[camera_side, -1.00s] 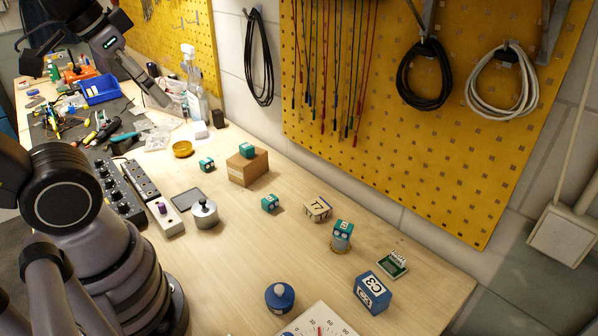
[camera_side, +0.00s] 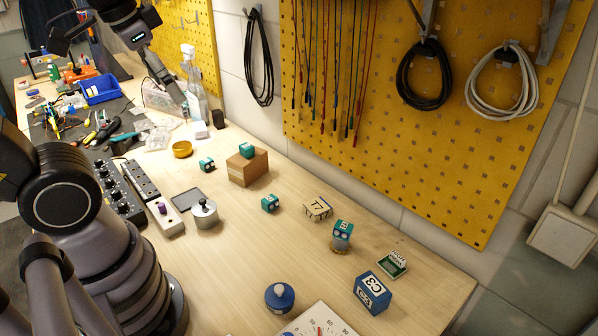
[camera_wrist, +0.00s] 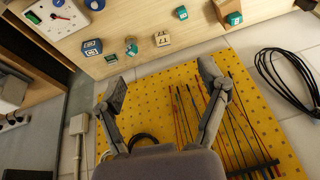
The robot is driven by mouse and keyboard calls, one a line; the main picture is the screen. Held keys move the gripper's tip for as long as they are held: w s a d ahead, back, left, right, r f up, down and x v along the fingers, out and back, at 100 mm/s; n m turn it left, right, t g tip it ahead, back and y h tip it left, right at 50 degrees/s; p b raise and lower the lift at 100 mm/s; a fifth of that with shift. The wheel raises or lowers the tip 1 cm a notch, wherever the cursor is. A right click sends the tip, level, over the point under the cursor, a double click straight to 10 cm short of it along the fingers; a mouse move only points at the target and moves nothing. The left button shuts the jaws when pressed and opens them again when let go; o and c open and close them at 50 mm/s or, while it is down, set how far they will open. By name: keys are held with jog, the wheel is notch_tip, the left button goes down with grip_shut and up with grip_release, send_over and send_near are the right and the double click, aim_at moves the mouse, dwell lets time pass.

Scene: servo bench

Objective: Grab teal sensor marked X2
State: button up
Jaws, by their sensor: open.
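Several small teal sensors are on the bench, and I cannot read X2 on any. One teal sensor (camera_side: 207,164) stands near the yellow dish. Another teal sensor (camera_side: 246,150) is on top of a cardboard box. A third teal sensor (camera_side: 270,202) is on the bare wood and shows in the wrist view (camera_wrist: 182,13). One more teal sensor (camera_side: 342,228) sits on a metal cylinder; it also shows in the wrist view (camera_wrist: 131,47). My gripper (camera_wrist: 163,88) is open and empty, with its fingers spread, well above the bench at the back left of the side view.
The cardboard box (camera_side: 249,169) stands near the wall. A T7 block (camera_side: 318,208), a blue C3 box (camera_side: 372,292), a green board (camera_side: 393,265) and a metal pot (camera_side: 204,214) are around. The yellow pegboard (camera_side: 430,120) with hanging cables borders the back.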

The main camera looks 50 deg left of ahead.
jog(key=w+a+f+m+g+y, duration=0.2)
jog(key=w+f+m+g+y, duration=0.5)
jog(key=w+f, duration=1)
jog(key=m+t+y, duration=0.2)
jog(key=m+y, duration=0.4)
jog(key=m, duration=0.3)
send_near(272, 200)
jog(key=x, duration=0.3)
jog(key=shift+a+f, duration=0.2)
jog(key=shift+f, duration=0.05)
jog(key=shift+s+a+f, duration=0.1)
jog(key=shift+a+f, duration=0.1)
jog(key=shift+a, duration=0.1)
jog(key=x, duration=0.6)
jog(key=shift+a, duration=0.35)
jog(key=c, duration=1.1)
